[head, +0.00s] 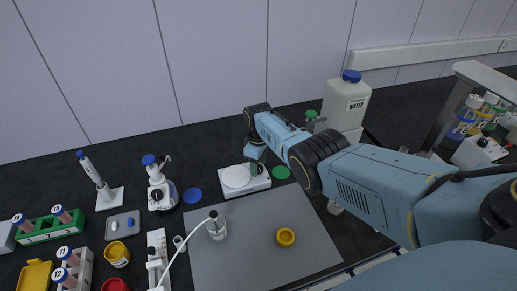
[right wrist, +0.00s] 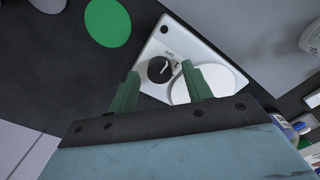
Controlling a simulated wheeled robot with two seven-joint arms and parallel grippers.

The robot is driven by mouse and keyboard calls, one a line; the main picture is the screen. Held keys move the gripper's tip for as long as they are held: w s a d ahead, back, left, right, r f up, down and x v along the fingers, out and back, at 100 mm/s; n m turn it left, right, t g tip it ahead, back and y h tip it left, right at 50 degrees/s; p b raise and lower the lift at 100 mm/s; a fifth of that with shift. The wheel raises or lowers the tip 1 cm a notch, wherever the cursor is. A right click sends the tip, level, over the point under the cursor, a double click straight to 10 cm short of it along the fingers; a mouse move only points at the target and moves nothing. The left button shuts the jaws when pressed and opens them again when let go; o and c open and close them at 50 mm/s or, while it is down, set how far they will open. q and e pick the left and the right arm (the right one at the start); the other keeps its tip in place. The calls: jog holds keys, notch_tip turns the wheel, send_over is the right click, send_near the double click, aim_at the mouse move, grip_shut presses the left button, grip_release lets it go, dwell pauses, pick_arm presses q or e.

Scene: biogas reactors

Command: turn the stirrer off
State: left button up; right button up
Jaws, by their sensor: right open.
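The stirrer (head: 235,184) is a white box with a round white plate, standing at the back edge of the grey mat. In the right wrist view the stirrer (right wrist: 202,47) shows its black knob (right wrist: 159,70) beside the round plate. Small marks stand around the knob; I cannot read its setting surely. My right gripper (right wrist: 160,69) is open, its two green fingers on either side of the knob in that view. I cannot tell whether they touch it. In the head view my right gripper (head: 257,158) is over the stirrer's right end. My left gripper is not in view.
A green disc (head: 281,172) lies just right of the stirrer, a blue disc (head: 192,195) to its left. The white water canister (head: 345,100) stands behind my right arm.

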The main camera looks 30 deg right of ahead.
aim_at(259, 167)
notch_tip(259, 167, up, 5)
jog(key=p, duration=0.2)
jog(key=shift+r+p, duration=0.2)
jog(key=shift+p, duration=0.15)
notch_tip(259, 167, up, 7)
jog(key=p, duration=0.1)
jog(key=shift+r, duration=0.15)
